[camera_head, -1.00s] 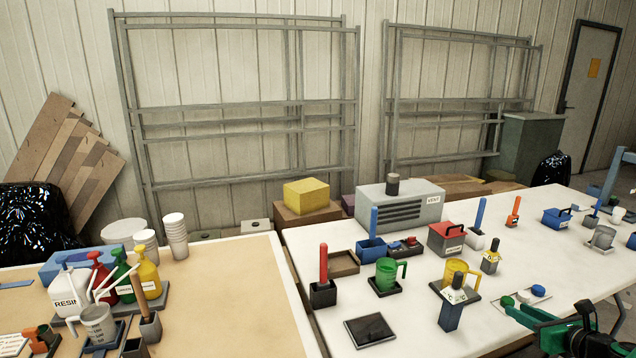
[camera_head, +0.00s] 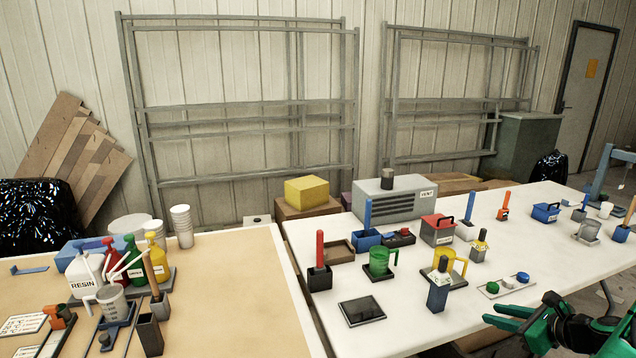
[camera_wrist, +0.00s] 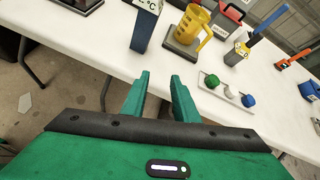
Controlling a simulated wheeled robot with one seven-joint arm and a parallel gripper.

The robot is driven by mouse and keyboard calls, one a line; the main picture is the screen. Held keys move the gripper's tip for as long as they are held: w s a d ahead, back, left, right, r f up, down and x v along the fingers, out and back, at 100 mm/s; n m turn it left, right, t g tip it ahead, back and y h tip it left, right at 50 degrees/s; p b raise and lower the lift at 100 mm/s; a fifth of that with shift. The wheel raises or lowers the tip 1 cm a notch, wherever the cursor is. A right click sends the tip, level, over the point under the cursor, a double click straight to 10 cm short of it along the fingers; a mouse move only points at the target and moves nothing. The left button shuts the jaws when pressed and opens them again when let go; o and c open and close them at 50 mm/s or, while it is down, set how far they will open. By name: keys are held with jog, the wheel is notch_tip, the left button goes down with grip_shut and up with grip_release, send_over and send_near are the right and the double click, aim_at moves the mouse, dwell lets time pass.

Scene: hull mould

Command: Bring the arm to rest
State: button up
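My gripper (camera_head: 492,314) is at the lower right of the head view, by the front edge of the white table (camera_head: 400,325). In the wrist view its two green fingers (camera_wrist: 160,76) stand apart with nothing between them. Below and beyond the fingertips are the white tabletop and its front edge. The closest items ahead are a blue block-shaped holder (camera_wrist: 145,28), a yellow mug (camera_wrist: 188,28) and a small tray with green, white and blue round pieces (camera_wrist: 228,93). The gripper touches none of them that I can see.
A tan table (camera_head: 235,290) on the left carries resin bottles (camera_head: 85,278) and cups. The white table also holds a green mug (camera_head: 379,260), a red toolbox (camera_head: 437,230) and a grey vent box (camera_head: 395,202). Bare tabletop lies at front centre. Metal racks (camera_head: 240,125) stand behind.

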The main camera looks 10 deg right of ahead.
jog(key=s+a+r+n+g+y, duration=0.25)
jog(key=a+n+g, duration=0.35)
jog(key=a+n, duration=0.55)
jog(key=s+a+r+n+g+h, duration=0.1)
jog(key=s+a+r+n+g, duration=0.1)
jog(key=s+r+n, duration=0.4)
jog(key=s+a+r+n+g+h, duration=0.2)
jog(key=s+a+r+n+g, duration=0.1)
jog(key=s+r+n, duration=0.2)
jog(key=s+n, duration=0.2)
jog(key=s, duration=0.2)
jog(key=shift+s+a+r+g, duration=0.3)
jog(key=shift+s+a+r, duration=0.05)
jog(key=shift+a+r, duration=0.05)
jog(key=shift+n+h, duration=0.25)
jog(key=shift+w+f, duration=0.25)
jog(key=shift+w, duration=0.35)
jog(key=shift+s+a, duration=0.1)
jog(key=shift+s, duration=0.05)
